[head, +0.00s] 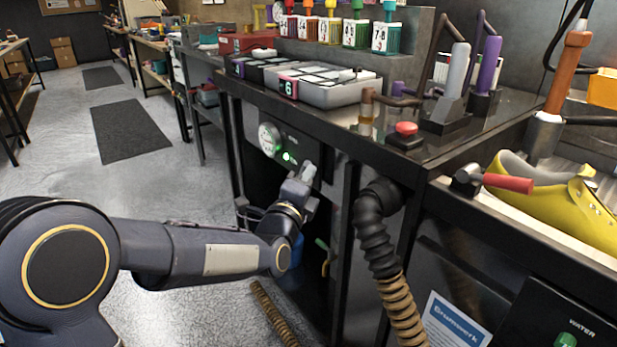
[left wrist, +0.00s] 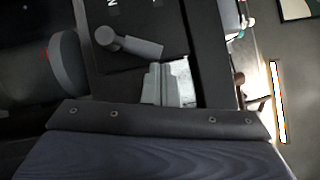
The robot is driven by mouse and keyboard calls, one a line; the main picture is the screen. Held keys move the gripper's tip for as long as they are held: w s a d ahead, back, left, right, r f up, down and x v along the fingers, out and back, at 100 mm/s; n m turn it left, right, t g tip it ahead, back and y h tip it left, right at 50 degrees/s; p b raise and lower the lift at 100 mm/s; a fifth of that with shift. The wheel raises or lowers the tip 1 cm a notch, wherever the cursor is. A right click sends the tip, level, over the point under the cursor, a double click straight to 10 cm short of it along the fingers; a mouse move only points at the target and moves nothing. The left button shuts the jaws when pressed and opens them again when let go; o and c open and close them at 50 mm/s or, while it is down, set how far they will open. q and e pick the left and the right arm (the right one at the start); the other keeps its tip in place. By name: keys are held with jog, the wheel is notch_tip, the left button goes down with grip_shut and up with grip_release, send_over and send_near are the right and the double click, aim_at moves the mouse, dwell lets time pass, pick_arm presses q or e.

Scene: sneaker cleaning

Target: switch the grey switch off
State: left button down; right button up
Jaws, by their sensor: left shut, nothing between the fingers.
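The grey switch (head: 309,171) sits on the dark panel under the bench top, beside a lit green lamp (head: 288,157). In the left wrist view the grey switch (left wrist: 130,42) shows as a round hub with a bar pointing right and slightly down. My left gripper (head: 299,186) is at the panel, just below and left of the switch, and partly overlaps it. In the left wrist view my left gripper (left wrist: 168,84) has its fingers together with nothing between them, just under the end of the bar. I cannot tell if they touch. My right gripper is not in view.
A round gauge (head: 269,139) is on the panel left of the lamp. A black and tan hose (head: 376,230) hangs to the right. Above are a red button (head: 406,129) and a grey tray (head: 335,92) on the bench.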

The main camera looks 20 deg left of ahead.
pick_arm(q)
jog(key=w+a+r+n+g+p, duration=0.3)
jog(key=n+p, duration=0.3)
jog(key=p, duration=0.3)
jog(key=shift+w+a+n+g, duration=0.2)
jog(key=shift+a+n+g, duration=0.1)
jog(key=shift+a+g, duration=0.4)
jog(key=shift+r, duration=0.1)
